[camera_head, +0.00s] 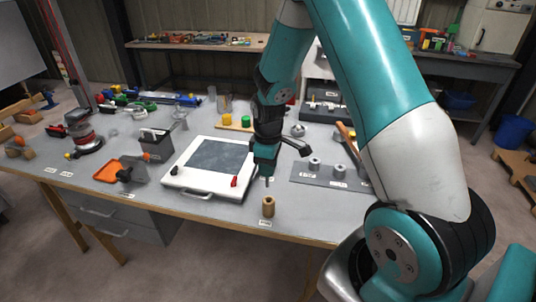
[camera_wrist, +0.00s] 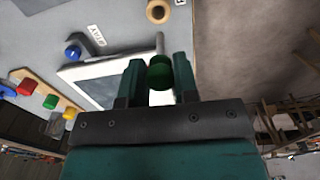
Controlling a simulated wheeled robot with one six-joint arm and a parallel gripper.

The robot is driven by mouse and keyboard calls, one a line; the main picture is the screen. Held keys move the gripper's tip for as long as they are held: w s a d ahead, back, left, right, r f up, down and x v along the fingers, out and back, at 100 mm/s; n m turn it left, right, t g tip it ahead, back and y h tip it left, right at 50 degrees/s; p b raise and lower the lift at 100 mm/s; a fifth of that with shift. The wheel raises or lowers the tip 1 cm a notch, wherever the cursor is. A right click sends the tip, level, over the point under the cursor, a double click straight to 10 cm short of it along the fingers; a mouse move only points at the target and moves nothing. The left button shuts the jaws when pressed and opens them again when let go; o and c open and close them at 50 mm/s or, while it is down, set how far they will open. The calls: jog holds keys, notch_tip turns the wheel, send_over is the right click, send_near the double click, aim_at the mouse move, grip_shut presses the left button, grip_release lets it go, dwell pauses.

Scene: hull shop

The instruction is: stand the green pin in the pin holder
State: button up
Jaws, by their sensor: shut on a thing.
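The green pin (camera_wrist: 159,72) has a dark green head and a thin grey shaft. My gripper (camera_wrist: 159,82) is shut on its head, one finger on each side, in the wrist view. In the head view my gripper (camera_head: 266,163) is above the table's front part, and the pin's grey tip (camera_head: 267,182) points down below it. A tan, round block with a hole in its top, which looks like the pin holder (camera_head: 268,207), stands just below the tip near the table's front edge. It also shows at the top of the wrist view (camera_wrist: 158,11). The tip appears apart from it.
A white case (camera_head: 205,190) with a dark panel and a red part lies just left of my gripper. A grey plate (camera_head: 315,178) with metal cylinders lies to the right. A wooden rack (camera_head: 232,127) with coloured pieces is behind. The table's front edge is close.

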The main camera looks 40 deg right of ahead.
jog(key=shift+d+f, duration=0.15)
jog(key=shift+d, duration=0.05)
jog(key=shift+f+b, duration=1.95)
jog(key=shift+f, duration=0.15)
jog(key=shift+s, duration=0.1)
jog(key=shift+f, duration=0.4)
jog(key=shift+f+b, duration=0.4)
jog(key=shift+f, duration=0.05)
jog(key=shift+f+b, duration=1.65)
jog(key=shift+f, duration=0.85)
dwell(0.9)
jog(key=o, duration=1.4)
